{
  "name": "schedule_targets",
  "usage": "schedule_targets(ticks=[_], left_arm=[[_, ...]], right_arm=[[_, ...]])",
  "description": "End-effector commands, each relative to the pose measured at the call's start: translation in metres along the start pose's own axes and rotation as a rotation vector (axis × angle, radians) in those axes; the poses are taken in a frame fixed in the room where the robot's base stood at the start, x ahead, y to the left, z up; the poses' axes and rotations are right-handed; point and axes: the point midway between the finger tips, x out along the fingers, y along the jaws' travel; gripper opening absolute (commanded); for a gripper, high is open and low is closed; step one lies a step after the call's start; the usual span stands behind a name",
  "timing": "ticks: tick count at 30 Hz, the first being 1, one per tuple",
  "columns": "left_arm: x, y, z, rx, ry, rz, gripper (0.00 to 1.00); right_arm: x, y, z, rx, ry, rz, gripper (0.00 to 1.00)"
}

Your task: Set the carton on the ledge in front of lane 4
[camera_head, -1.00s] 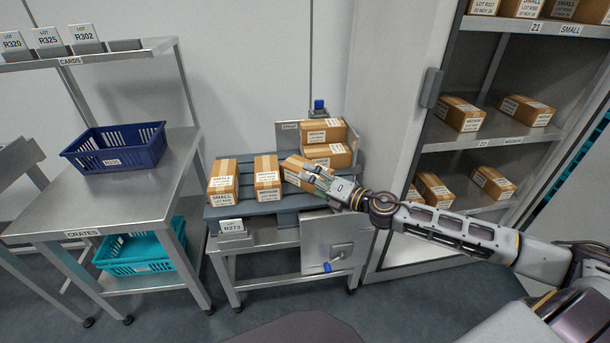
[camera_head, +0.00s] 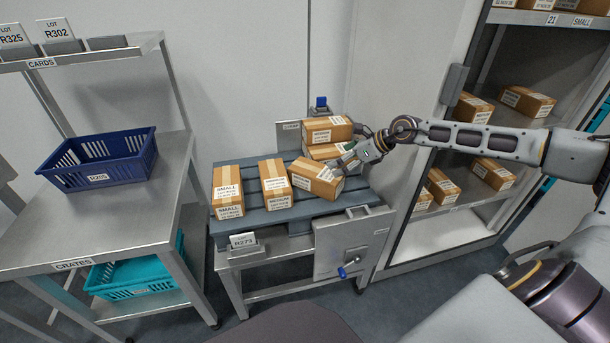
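A kraft carton labelled MEDIUM (camera_head: 316,178) lies askew at the right front of the grey pallet (camera_head: 262,219). My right gripper (camera_head: 347,161) is at this carton's right end, with its fingertips touching or very near it. Whether the fingers are closed on it is unclear, as the wrist and neighbouring cartons crowd the view. Behind it, one carton (camera_head: 326,129) sits on another (camera_head: 325,152). A SMALL carton (camera_head: 227,190) and a MEDIUM carton (camera_head: 275,183) stand to the left. No ledge or lane 4 marking is readable. My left gripper is not in view.
A steel shelf cabinet (camera_head: 452,140) with several cartons stands open at the right. A navy crate (camera_head: 98,160) sits on the left steel table, with a teal crate (camera_head: 135,277) below. Card R273 (camera_head: 243,241) and a hinged steel plate (camera_head: 352,241) are at the pallet's front.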

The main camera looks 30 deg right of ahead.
Motion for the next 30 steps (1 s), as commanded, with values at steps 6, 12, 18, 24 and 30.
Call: schedule_targets(ticks=[6, 12, 18, 24, 30], left_arm=[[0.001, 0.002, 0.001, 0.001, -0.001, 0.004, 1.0], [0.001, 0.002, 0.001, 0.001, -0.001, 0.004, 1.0], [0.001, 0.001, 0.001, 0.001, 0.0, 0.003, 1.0], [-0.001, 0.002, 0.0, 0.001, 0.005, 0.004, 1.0], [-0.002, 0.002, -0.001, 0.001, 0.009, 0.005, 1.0]], right_arm=[[-0.012, -0.013, -0.005, -0.039, 0.049, -0.027, 1.0], [-0.012, -0.013, -0.005, -0.039, 0.049, -0.027, 1.0], [-0.011, -0.013, -0.005, -0.039, 0.048, -0.026, 1.0], [-0.005, -0.013, -0.006, -0.038, 0.047, -0.023, 1.0], [0.003, -0.013, -0.006, -0.04, 0.046, -0.022, 1.0]])
